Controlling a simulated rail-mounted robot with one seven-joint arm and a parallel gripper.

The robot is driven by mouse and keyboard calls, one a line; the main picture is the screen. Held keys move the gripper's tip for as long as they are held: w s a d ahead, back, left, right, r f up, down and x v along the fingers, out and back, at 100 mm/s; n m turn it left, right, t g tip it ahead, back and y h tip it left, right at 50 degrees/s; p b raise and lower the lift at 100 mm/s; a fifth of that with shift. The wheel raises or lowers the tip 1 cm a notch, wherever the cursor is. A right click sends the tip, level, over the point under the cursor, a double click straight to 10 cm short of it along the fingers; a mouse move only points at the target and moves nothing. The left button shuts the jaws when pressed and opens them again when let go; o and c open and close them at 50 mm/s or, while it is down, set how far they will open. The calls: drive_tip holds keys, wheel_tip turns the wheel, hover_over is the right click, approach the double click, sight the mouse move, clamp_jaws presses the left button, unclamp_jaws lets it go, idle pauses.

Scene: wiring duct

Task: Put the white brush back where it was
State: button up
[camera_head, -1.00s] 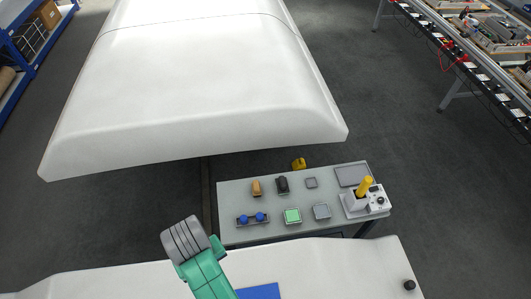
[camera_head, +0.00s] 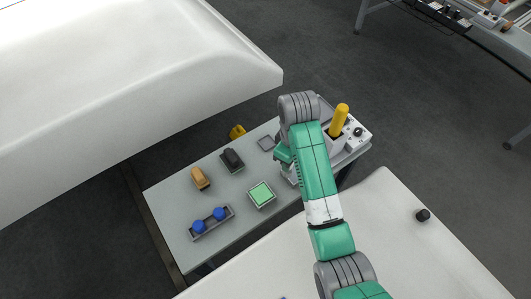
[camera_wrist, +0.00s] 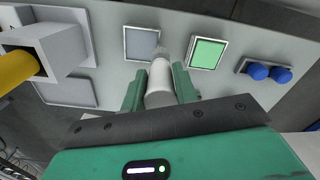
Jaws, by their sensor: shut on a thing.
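The white brush (camera_wrist: 160,84) is between the two green fingers of my gripper (camera_wrist: 159,72) in the wrist view. My gripper is shut on its pale cylindrical body. The brush's far end points toward a grey square pad (camera_wrist: 141,44) on the table; I cannot tell whether it touches. A green square pad (camera_wrist: 207,53) lies to the right of the gripper. In the head view my arm is over the right part of the grey table (camera_head: 167,196) and hides the brush and fingertips.
A white box with an upright yellow handle (camera_head: 339,119) stands close beside the arm. A tray with blue balls (camera_head: 208,222), a tan item (camera_head: 200,178), a black item (camera_head: 231,159) and the green pad (camera_head: 262,194) are on the table. A large white body (camera_head: 120,90) overhangs behind.

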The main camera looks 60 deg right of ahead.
drive_tip(key=shift+w+d+f+b, duration=0.9)
drive_tip(key=shift+w+d+b, duration=0.85)
drive_tip(key=shift+w+b, duration=0.25)
drive_tip(key=shift+w+d+f+b, duration=0.95)
drive_tip(key=shift+w+d+b, duration=0.8)
drive_tip(key=shift+w+b, duration=0.2)
drive_tip(key=shift+w+d+f+b, duration=0.9)
drive_tip(key=shift+w+d+b, duration=0.85)
drive_tip(key=shift+w+b, duration=0.25)
drive_tip(key=shift+w, duration=0.1)
drive_tip(key=shift+f, duration=0.15)
drive_tip(key=o, duration=1)
